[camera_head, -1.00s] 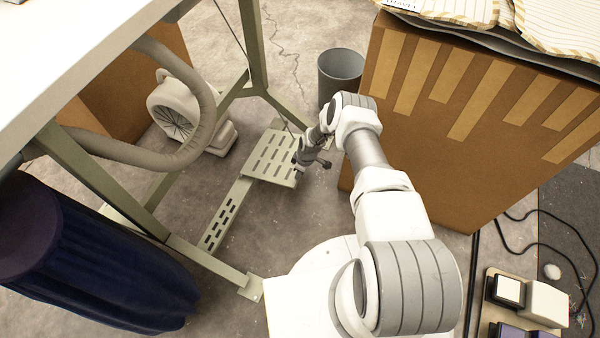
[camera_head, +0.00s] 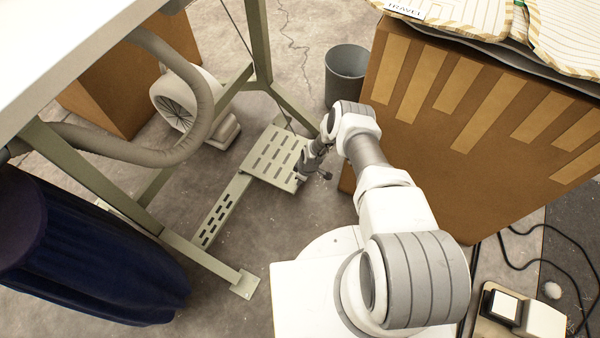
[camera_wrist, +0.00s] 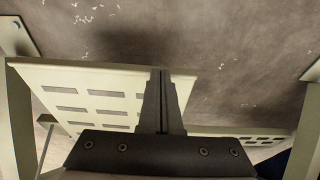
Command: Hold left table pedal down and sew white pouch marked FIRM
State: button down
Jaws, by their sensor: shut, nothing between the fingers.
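The pedal (camera_head: 272,158) is a pale green slotted plate low under the table (camera_head: 60,60) at the left. In the wrist view the pedal (camera_wrist: 85,100) fills the left and middle. My gripper (camera_head: 300,178) is at the pedal's right edge in the head view. In the wrist view my gripper (camera_wrist: 163,75) has its fingers together and empty, with the tips over the pedal's edge. I cannot tell whether it presses on the plate. I see no pouch marked FIRM; a striped pouch at the upper right bears a tag (camera_head: 405,10) that reads TRAVEL.
A brown cabinet (camera_head: 470,130) stands close to my arm's right. A grey bin (camera_head: 345,72) stands behind the pedal. A hose (camera_head: 205,110) and a blower (camera_head: 172,100) are at the left. A dark blue bundle (camera_head: 85,260) is at lower left. Cables (camera_head: 560,250) lie at right.

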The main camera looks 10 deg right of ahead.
jog(key=shift+s+d+f, duration=0.1)
jog(key=shift+d+f, duration=0.15)
jog(key=shift+f, duration=0.35)
dwell(0.4)
jog(key=s+d+r+p, duration=0.2)
jog(key=r+p, duration=0.4)
jog(key=r, duration=0.8)
jog(key=shift+d, duration=0.5)
jog(key=shift+s+r, duration=0.1)
jog(key=shift+s, duration=0.05)
